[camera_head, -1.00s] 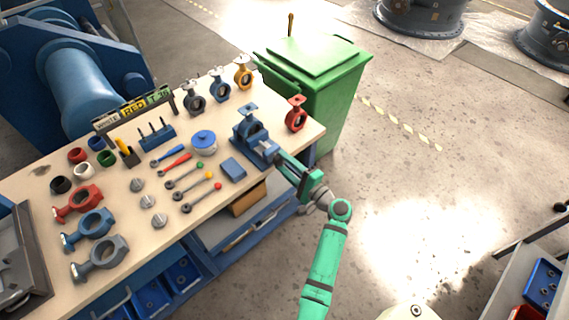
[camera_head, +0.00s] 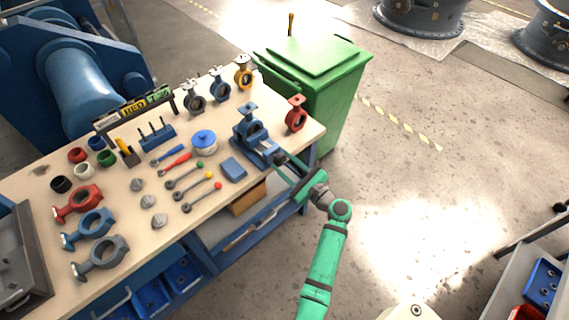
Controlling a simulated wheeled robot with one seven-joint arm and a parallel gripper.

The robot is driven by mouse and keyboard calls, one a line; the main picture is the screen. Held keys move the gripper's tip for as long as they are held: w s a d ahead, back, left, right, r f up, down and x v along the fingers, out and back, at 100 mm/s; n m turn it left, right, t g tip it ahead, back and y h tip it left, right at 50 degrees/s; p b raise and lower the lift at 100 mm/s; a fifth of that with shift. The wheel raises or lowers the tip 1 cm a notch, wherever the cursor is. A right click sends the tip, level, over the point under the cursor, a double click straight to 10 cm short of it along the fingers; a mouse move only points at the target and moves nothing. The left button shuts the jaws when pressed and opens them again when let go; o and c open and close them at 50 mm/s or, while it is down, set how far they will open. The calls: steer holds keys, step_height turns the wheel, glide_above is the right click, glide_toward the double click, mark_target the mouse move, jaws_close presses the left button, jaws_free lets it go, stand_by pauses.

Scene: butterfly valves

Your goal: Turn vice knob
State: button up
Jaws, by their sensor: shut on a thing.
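A blue vice (camera_head: 256,143) stands at the right front edge of the wooden workbench, with a blue butterfly valve body (camera_head: 248,116) upright in it. My green arm comes up from the bottom of the picture. My gripper (camera_head: 283,160) is at the front end of the vice, shut on the vice knob. The knob itself is mostly hidden by the fingers and is too small to make out.
A red valve body (camera_head: 296,115) stands right of the vice, and a blue box (camera_head: 233,168) lies left of it. Lever handles (camera_head: 205,192) and more valve bodies fill the bench (camera_head: 165,185). A green bin (camera_head: 318,85) stands behind the bench corner.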

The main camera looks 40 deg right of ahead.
steer(key=m, duration=0.5)
steer(key=shift+s+f+m, duration=0.1)
steer(key=shift+m, duration=0.2)
steer(key=m, duration=0.5)
steer(key=shift+m, duration=0.4)
steer(key=o, duration=1.1)
steer(key=shift+s, duration=0.1)
steer(key=s, duration=1)
steer(key=shift+s+d, duration=0.3)
steer(key=shift+d, duration=0.1)
